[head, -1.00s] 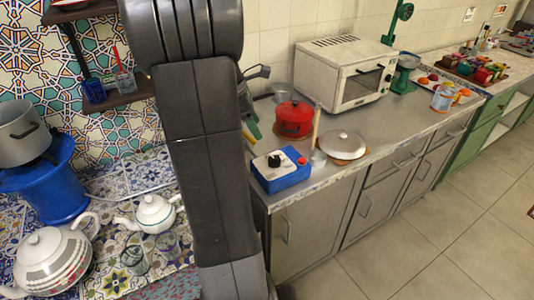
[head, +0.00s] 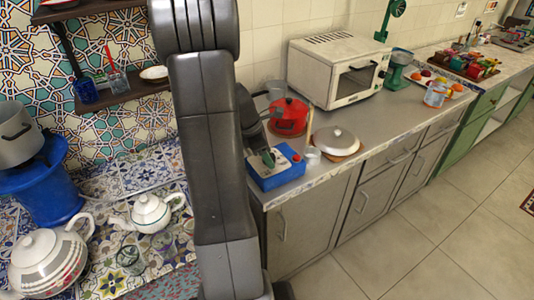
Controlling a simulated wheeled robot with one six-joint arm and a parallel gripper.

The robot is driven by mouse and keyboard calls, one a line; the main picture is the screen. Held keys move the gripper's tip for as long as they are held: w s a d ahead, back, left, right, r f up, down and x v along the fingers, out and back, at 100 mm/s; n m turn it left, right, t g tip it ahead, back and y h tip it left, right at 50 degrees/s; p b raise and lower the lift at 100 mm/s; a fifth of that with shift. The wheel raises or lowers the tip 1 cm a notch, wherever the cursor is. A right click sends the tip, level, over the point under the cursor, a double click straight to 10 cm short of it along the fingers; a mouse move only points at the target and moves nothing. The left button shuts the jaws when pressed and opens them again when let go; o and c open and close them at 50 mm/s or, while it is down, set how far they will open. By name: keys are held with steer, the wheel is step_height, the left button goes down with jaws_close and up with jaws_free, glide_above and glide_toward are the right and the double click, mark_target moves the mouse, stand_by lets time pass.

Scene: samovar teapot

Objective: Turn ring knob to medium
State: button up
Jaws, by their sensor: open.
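A blue box with a pale top (head: 284,177) stands at the near left end of the steel counter. A small red part (head: 297,158) shows on its right side. The black knob on its top is hidden now behind my gripper. My gripper (head: 268,158) is over the left part of the box top, open, with its tips low at the place of the knob. I cannot tell whether the tips touch the knob. My arm stands upright in front and hides the counter's left end.
A red pot (head: 289,116) stands behind the box. A white toaster oven (head: 335,72) is farther back. Teapots (head: 151,212) stand on the tiled surface at left.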

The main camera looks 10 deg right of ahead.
steer(key=c, duration=1)
steer(key=shift+m, duration=0.3)
steer(key=m+g+p, duration=0.1)
steer(key=m+p, duration=0.1)
steer(key=m, duration=0.2)
steer(key=shift+w+r+g, duration=0.1)
steer(key=shift+w+g, duration=0.05)
steer(key=shift+g, duration=0.25)
steer(key=m+g+y+p, duration=0.1)
steer(key=m, duration=0.3)
steer(key=shift+w+d, duration=0.1)
steer(key=m+y, duration=0.1)
steer(key=m, duration=0.1)
steer(key=m+g+y+p, duration=0.1)
steer(key=m, duration=0.2)
steer(key=shift+d, duration=0.15)
steer(key=shift+m+g+y, duration=0.3)
steer(key=shift+m+y, duration=0.4)
steer(key=shift+m, duration=1.3)
